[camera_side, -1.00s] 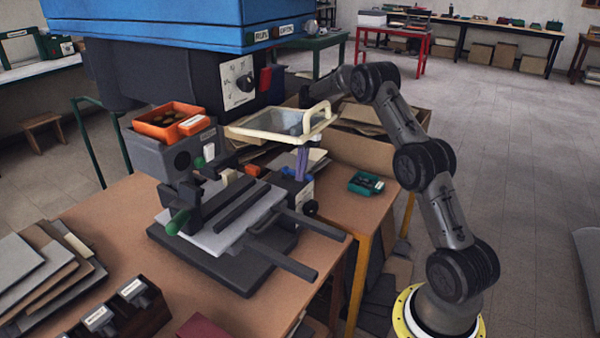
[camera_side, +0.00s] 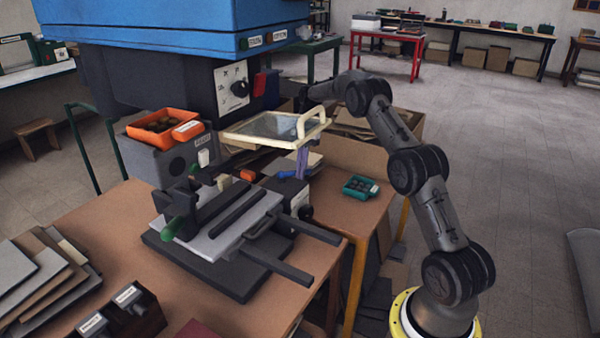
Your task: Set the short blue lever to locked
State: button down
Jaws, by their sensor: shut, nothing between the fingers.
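A small blue-violet upright piece (camera_side: 302,160) stands under the clear guard beside the press; I cannot tell whether it is the short blue lever or what setting it has. A small orange tab (camera_side: 247,175) shows to its left, above the grey vise plate (camera_side: 222,240). My arm reaches from the right to behind the cream-framed guard (camera_side: 262,138). My gripper is hidden there, behind the guard and the machine, so its fingers do not show.
The blue-topped machine (camera_side: 175,25) with a dial panel (camera_side: 234,88) overhangs the bench. An orange bin (camera_side: 150,130) sits on a grey box at the left. A vise handle with a green grip (camera_side: 169,229) juts out in front. A teal box (camera_side: 361,187) lies on the right bench.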

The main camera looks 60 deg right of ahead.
jog(key=shift+w+d, duration=0.25)
jog(key=shift+d, duration=0.25)
dwell(0.3)
